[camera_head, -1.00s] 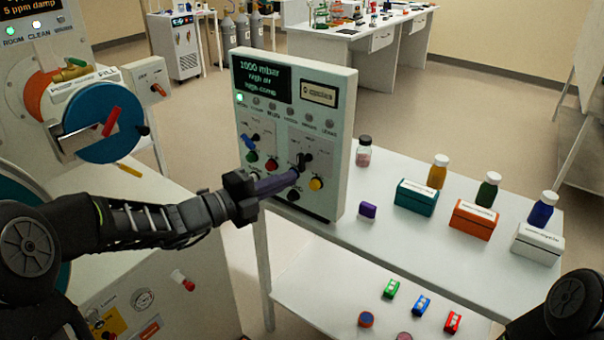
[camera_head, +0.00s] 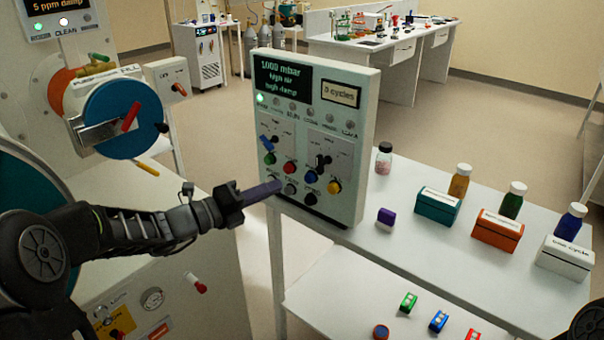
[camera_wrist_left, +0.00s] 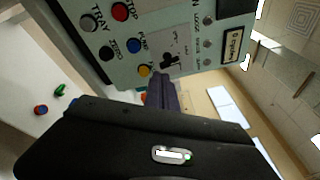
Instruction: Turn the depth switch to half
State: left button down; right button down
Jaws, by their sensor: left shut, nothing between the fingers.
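The control panel (camera_head: 362,110) stands upright on the white table and has two lever switches on its face. The left one is a blue lever (camera_head: 267,144), the right one a black lever (camera_head: 322,161). The small labels are too blurred in the head view to tell which is the depth switch. My left gripper (camera_head: 278,187) is shut and empty, its purple fingers in front of the panel's lower left, below and left of the black lever. In the left wrist view the shut fingers (camera_wrist_left: 162,90) point at the panel, near the black lever (camera_wrist_left: 170,60). My right gripper is out of view.
Coloured push buttons, such as a red one (camera_head: 289,167) and a yellow one (camera_head: 334,187), sit close below the levers. Teal (camera_head: 437,208), orange (camera_head: 497,232) and white boxes with bottles stand right of the panel. A machine with a blue disc (camera_head: 110,120) stands left.

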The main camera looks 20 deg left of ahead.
aim_at(320, 164)
pick_arm(q)
jog(key=a+m, duration=0.1)
jog(key=m, duration=0.8)
jog(key=w+a+r+m, duration=0.1)
jog(key=a+m, duration=0.1)
jog(key=m, duration=0.8)
jog(key=w+a+m+b, duration=0.1)
jog(key=m, duration=0.8)
jog(key=shift+a+r+m, duration=0.15)
jog(key=shift+r+m, duration=0.15)
jog(key=shift+r, duration=0.1)
jog(key=shift+w, duration=0.1)
jog(key=w+d+p, duration=0.1)
jog(key=w+d, duration=0.1)
jog(key=d, duration=0.1)
jog(key=w+d+p, duration=0.1)
jog(key=w+d, duration=0.1)
jog(key=d, duration=0.1)
jog(key=w+d+r+p, duration=0.1)
jog(key=w+d, duration=0.1)
jog(key=d, duration=0.1)
jog(key=shift+w+d+p, duration=0.25)
jog(key=shift+w+p, duration=0.05)
